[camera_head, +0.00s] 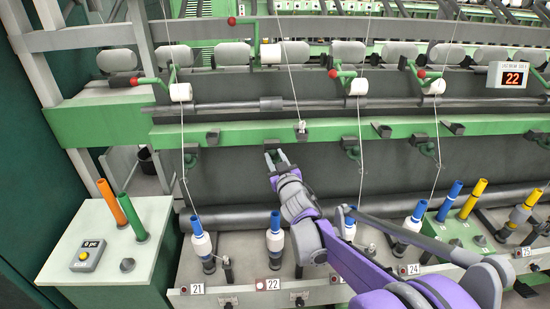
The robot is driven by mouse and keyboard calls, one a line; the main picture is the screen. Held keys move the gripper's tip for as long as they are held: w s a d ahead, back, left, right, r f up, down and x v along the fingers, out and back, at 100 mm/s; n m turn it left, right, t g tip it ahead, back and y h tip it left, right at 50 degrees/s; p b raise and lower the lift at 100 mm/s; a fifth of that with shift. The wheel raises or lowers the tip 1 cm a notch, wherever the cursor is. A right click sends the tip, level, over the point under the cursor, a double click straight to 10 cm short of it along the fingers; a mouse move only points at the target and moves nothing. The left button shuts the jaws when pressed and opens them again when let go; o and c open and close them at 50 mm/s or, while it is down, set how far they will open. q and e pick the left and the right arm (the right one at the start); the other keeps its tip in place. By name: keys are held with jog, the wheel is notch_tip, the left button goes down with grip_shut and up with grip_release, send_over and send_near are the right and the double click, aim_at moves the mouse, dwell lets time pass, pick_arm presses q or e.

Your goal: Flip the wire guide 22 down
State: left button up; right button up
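Station 22 is marked by a "22" label (267,284) on the front ledge, with a white-and-blue bobbin (275,238) above it. Wire guide 22 (271,146) is a small dark green part at the underside of the green rail, mostly hidden at my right gripper's tips, so its pose is hard to tell. My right gripper (277,157) reaches up from the lower right, its two fingers apart just below the rail at this guide. Whether it touches the guide is unclear. My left gripper is not in view.
Neighbouring guides (191,155) and (352,148) hang below the green rail (240,131), with threads running past them. A red "22" display (511,75) is at upper right. Bobbins stand along the ledge. A pale cabinet (105,245) with orange and green tubes stands at left.

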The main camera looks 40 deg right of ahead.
jog(key=o, duration=0.3)
jog(key=shift+o, duration=0.2)
jog(key=b+v, duration=0.2)
jog(key=v, duration=0.8)
jog(key=shift+s, duration=0.4)
jog(key=shift+a, duration=0.1)
